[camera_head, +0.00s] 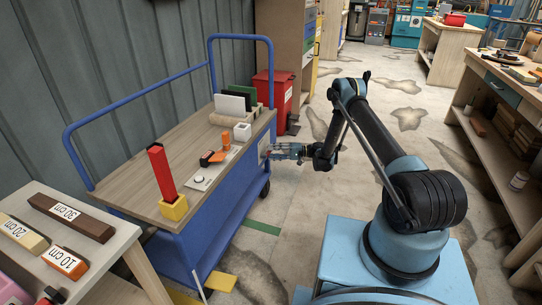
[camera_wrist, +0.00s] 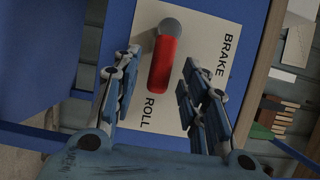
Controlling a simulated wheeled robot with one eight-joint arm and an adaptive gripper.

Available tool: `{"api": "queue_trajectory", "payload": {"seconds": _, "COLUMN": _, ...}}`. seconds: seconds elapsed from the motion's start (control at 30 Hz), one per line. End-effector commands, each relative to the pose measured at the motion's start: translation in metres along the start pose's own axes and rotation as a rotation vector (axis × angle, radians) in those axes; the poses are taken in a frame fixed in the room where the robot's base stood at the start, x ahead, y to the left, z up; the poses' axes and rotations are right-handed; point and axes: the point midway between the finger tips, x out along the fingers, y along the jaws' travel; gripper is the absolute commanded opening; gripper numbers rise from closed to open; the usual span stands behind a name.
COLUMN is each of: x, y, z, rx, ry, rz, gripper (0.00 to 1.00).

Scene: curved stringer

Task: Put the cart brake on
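The cart (camera_head: 190,170) has a wooden deck, blue sides and a blue rail. A cream brake plate (camera_head: 263,147) is on its side facing my arm. In the wrist view the plate (camera_wrist: 203,30) reads BRAKE at the right and ROLL at the bottom. A red lever (camera_wrist: 162,66) with a grey round end at the top lies on it, its red end pointing to ROLL. My gripper (camera_head: 274,152) is close to the plate. In the wrist view my gripper (camera_wrist: 161,70) is open, one finger on each side of the lever; contact cannot be told.
A red bin (camera_head: 273,92) is behind the cart. A block table (camera_head: 70,235) is at front left.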

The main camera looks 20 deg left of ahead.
Motion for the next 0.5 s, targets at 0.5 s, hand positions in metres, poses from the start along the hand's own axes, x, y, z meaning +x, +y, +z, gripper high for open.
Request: {"api": "queue_trajectory", "payload": {"seconds": 0.5, "x": -0.0010, "y": -0.0003, "z": -0.0045, "rx": 0.000, "ry": 0.013, "rz": 0.001, "gripper": 0.29}}
